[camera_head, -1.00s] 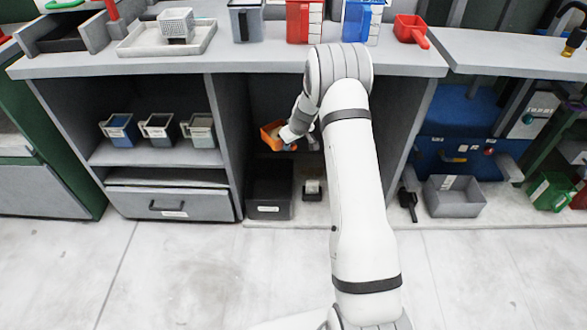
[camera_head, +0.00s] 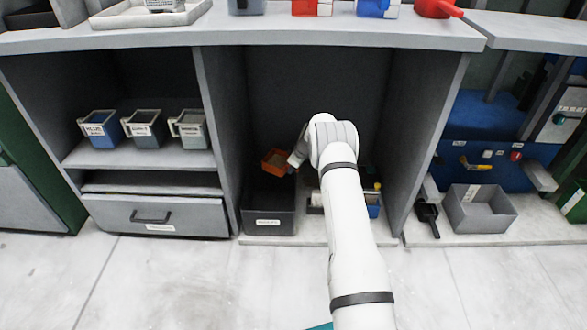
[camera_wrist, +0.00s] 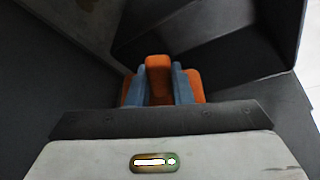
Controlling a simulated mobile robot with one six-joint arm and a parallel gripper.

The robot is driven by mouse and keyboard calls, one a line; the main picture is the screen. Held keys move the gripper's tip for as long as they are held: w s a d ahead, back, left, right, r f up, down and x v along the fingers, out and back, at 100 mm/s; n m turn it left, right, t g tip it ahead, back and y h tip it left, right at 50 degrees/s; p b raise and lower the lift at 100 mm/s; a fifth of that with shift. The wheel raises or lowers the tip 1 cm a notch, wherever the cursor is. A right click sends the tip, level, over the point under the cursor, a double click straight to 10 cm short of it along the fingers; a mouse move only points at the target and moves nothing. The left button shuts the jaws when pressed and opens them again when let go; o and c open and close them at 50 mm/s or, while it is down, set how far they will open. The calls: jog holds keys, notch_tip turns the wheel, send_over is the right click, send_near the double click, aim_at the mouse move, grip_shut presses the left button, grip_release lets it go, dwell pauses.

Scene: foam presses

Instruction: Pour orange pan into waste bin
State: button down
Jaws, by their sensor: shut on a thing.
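The orange pan (camera_head: 275,160) is held inside the open middle bay of the bench, above the back part of the waste bin. Something tan or brown shows inside the pan in the head view; how much is unclear. My gripper (camera_head: 293,163) is shut on the pan's handle; in the wrist view the blue-grey fingers (camera_wrist: 158,88) clamp the orange handle (camera_wrist: 158,65). The dark grey waste bin (camera_head: 268,222) with a white label stands on the bay floor below. Its inside is mostly dark, and the exact tilt of the pan is hard to tell.
A shelf (camera_head: 140,157) with several labelled jugs is to the left, above a closed drawer (camera_head: 155,215). Bay side walls and the worktop (camera_head: 250,32) surround my arm. Small items lie right of the bin. A grey box (camera_head: 480,208) stands further right.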

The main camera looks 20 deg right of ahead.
jog(key=shift+s+f+t+h, duration=0.1)
jog(key=shift+s+t+h, duration=0.1)
jog(key=shift+t+h, duration=0.35)
jog(key=shift+s+n+t+h+p, duration=0.25)
jog(key=shift+t+h+p, duration=0.4)
jog(key=shift+p, duration=0.35)
jog(key=shift+f+b, duration=0.15)
jog(key=shift+b, duration=0.3)
jog(key=shift+t+h+b, duration=0.3)
jog(key=shift+b, duration=0.25)
jog(key=shift+a+r, duration=0.1)
jog(key=shift+r, duration=0.25)
jog(key=shift+p, duration=0.85)
jog(key=p, duration=0.4)
jog(key=shift+s+a+r+n+t+h, duration=0.1)
jog(key=shift+n+t+h, duration=0.15)
jog(key=shift+t+h, duration=0.15)
jog(key=shift+s+a+t+h+p, duration=0.1)
jog(key=shift+t+h+p, duration=0.2)
jog(key=shift+p, duration=0.7)
